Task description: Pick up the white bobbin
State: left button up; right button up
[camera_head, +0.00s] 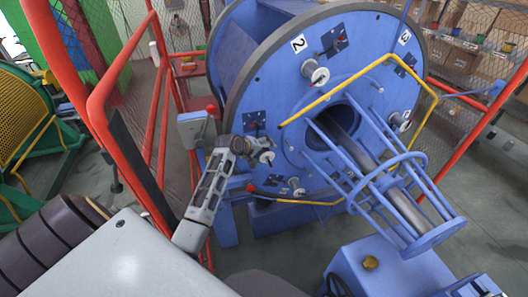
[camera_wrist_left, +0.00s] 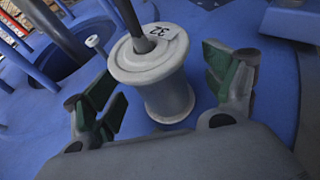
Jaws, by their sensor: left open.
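A white bobbin (camera_wrist_left: 168,98) with a dark rod at its upper end stands in the left wrist view. A label with dark digits lies on its top flange. My left gripper (camera_wrist_left: 162,82) is open, with one green-padded finger on each side of the bobbin and a visible gap on both sides. In the head view my left gripper (camera_head: 255,150) is at the lower left of the large blue disc (camera_head: 283,95), close to its face. A small pale end of a bobbin (camera_head: 266,157) shows beside it, partly hidden. My right gripper is not in view.
Other pale bobbins (camera_head: 318,74) sit on the disc's face. A blue tubular cage (camera_head: 385,175) and a yellow bent bar (camera_head: 350,82) stick out in front of the disc. Red guard rails (camera_head: 160,120) stand at the left. Shelves with boxes (camera_head: 465,50) are behind at the right.

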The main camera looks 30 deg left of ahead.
pick_arm(q)
jog(key=shift+r, duration=0.1)
jog(key=c, duration=1.5)
jog(key=shift+c, duration=0.2)
jog(key=shift+w+b, duration=0.1)
jog(key=shift+b, duration=0.3)
jog(key=s+d+b, duration=0.2)
jog(key=s+d, duration=0.9)
jog(key=d, duration=0.2)
jog(key=shift+s+d, duration=0.35)
jog(key=shift+s, duration=0.05)
jog(key=s+d+f+n+y+b, duration=0.1)
jog(key=s+d+f+n, duration=0.1)
jog(key=s+d+f, duration=0.1)
jog(key=shift+d+f+y, duration=0.35)
jog(key=shift+d+y, duration=0.05)
jog(key=shift+d, duration=0.45)
